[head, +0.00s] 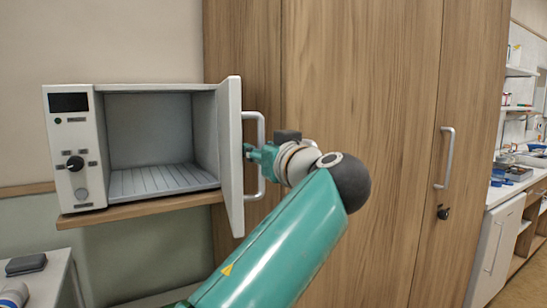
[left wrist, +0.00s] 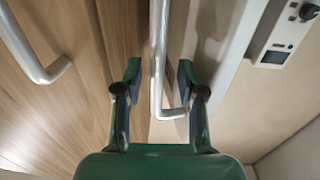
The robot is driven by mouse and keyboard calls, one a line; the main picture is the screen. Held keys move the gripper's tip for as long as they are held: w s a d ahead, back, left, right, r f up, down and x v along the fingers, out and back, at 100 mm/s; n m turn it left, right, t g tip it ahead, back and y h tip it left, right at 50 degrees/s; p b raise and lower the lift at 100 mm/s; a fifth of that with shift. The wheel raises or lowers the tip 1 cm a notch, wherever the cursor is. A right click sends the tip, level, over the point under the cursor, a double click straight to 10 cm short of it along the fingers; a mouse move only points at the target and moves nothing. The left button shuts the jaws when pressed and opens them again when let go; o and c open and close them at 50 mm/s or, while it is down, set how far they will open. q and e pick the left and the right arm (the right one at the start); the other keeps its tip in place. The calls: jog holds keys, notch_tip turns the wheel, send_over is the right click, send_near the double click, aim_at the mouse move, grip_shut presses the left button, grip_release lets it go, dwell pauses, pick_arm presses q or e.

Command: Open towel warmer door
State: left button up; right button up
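The towel warmer (head: 70,150) is a pale grey box on a wooden shelf, and its empty inside with a ribbed floor shows. Its door (head: 231,150) stands wide open, swung out towards me on the right side of the box. The door's metal handle (head: 262,130) is on the outer face, turned right. My left gripper (head: 252,153) is at this handle. In the left wrist view, its two fingers (left wrist: 158,82) stand apart on either side of the handle bar (left wrist: 157,50), with gaps beside the bar. My right gripper is out of view.
A tall wooden cupboard (head: 370,80) stands close behind my left arm, with its own metal handle (head: 446,158). The wooden shelf (head: 140,209) carries the warmer. A bedside unit (head: 45,284) with a dark item is at lower left. A counter (head: 515,186) is at far right.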

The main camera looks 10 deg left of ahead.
pick_arm(q)
jog(key=v, duration=0.7)
